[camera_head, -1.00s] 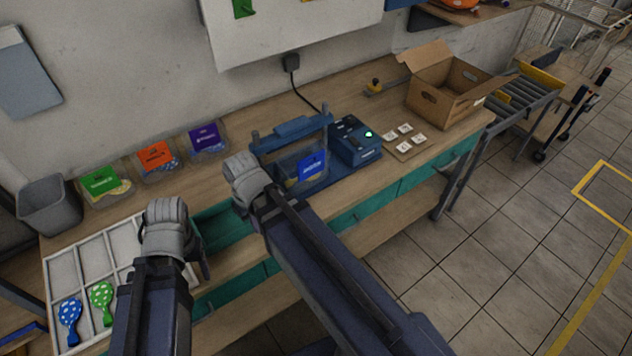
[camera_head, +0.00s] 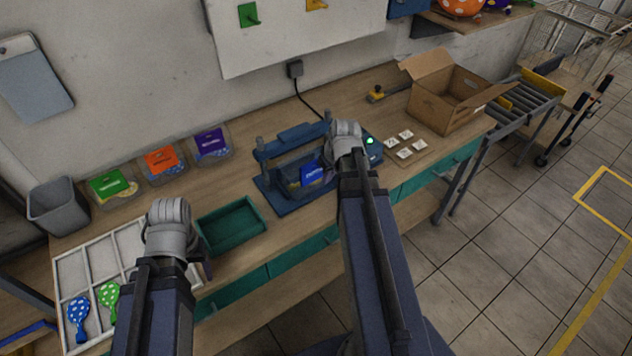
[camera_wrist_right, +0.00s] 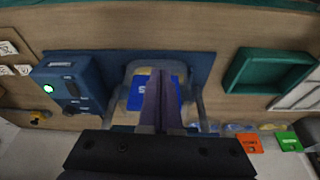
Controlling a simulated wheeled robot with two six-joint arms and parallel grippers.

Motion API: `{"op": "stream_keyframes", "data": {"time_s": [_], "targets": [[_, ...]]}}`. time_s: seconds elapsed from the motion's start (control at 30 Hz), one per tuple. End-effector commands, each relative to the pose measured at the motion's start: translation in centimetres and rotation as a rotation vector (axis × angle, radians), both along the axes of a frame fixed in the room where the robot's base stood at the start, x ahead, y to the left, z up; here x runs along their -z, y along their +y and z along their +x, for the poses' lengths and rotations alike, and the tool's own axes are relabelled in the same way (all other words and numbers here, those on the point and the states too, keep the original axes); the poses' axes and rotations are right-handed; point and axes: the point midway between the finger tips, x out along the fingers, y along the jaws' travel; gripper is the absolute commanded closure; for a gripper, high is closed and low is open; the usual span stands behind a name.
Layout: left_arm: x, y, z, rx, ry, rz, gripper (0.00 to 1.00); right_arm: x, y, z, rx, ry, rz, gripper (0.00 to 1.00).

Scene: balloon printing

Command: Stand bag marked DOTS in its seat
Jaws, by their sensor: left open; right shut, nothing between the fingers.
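A bag with a blue label (camera_head: 312,173) stands in the blue press-like frame (camera_head: 290,206) on the bench. In the right wrist view its blue label (camera_wrist_right: 137,92) shows behind my fingers, its print too covered to read in full. My right gripper (camera_wrist_right: 160,78) is shut and empty, its tips over the frame in front of the label; contact cannot be told. In the head view its arm hides the frame's right end. My left gripper (camera_head: 206,268) is open by the sorting tray, its fingers mostly hidden.
Bags with green (camera_head: 110,185), orange (camera_head: 161,160) and purple (camera_head: 211,142) labels stand along the wall. A green tray (camera_head: 232,226) lies left of the frame. A cardboard box (camera_head: 445,100) and a card board (camera_head: 420,146) are to the right. Balloons lie in the divided tray (camera_head: 72,272).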

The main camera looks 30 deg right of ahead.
Motion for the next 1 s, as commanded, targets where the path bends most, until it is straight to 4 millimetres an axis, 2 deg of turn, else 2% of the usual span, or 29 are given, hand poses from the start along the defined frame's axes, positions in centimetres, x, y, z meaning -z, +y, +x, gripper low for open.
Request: {"op": "stream_keyframes", "data": {"time_s": [0.17,0.37,1.0], "targets": [[0.3,0.0,0.0,0.0,0.0,0.0,0.34,0.3,0.0,0.1,0.0,0.0,0.0,1.0],[1.6,0.0,0.0,-0.001,0.0,0.0,0.34,1.6,0.1,0.4,0.0,0.001,0.001,1.0],[10.2,0.0,0.0,-0.003,0.0,0.0,0.34,10.2,0.1,2.9,-0.001,0.001,0.001,1.0]]}}
